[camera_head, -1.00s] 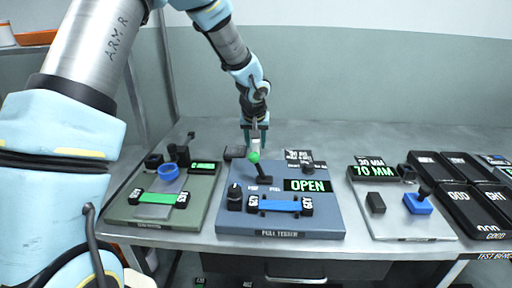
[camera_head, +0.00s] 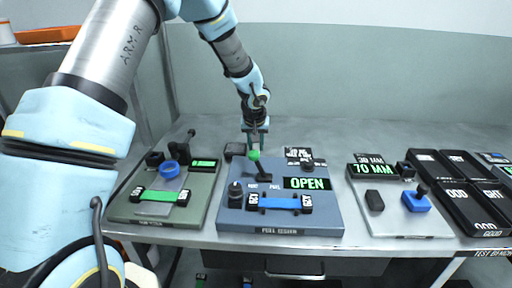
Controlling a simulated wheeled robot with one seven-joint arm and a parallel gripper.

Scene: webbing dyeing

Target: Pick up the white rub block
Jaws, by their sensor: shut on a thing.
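My gripper (camera_head: 255,140) reaches down at the back edge of the blue-grey pull tester (camera_head: 232,217), behind its green-knobbed lever (camera_head: 254,156). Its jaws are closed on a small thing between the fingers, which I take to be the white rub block. The block is mostly hidden by the fingers and the green knob, and I cannot tell whether it touches the surface under it.
The pull tester holds a blue strap (camera_head: 280,203) and an "OPEN" display (camera_head: 306,184). A grey gauge board (camera_head: 400,226) and black trays (camera_head: 458,203) stand right. Bench behind is clear.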

